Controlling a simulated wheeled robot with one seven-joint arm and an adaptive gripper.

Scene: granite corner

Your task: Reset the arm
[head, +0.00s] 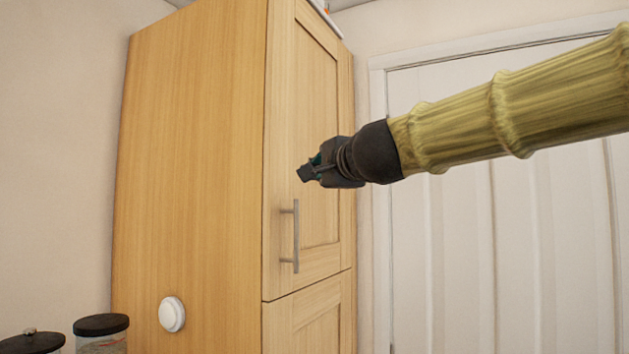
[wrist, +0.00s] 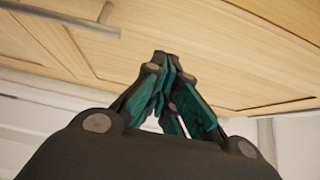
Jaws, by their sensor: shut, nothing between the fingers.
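My gripper (head: 308,171) is at the end of my arm, which reaches in from the right in the head view. It is in front of the upper door of a tall wooden cabinet (head: 190,150), above and beside the bar handle (head: 296,236). In the wrist view my gripper's dark fingers with teal pads (wrist: 165,70) meet at their tips, shut with nothing between them. The handle also shows in the wrist view (wrist: 62,17) at the upper left, apart from the fingers. The upper cabinet door looks closed.
A round white knob (head: 171,314) is on the cabinet's side. Jars with dark lids (head: 101,325) stand at the lower left. A white panelled door (head: 450,260) is behind my arm on the right. Open air lies below my arm.

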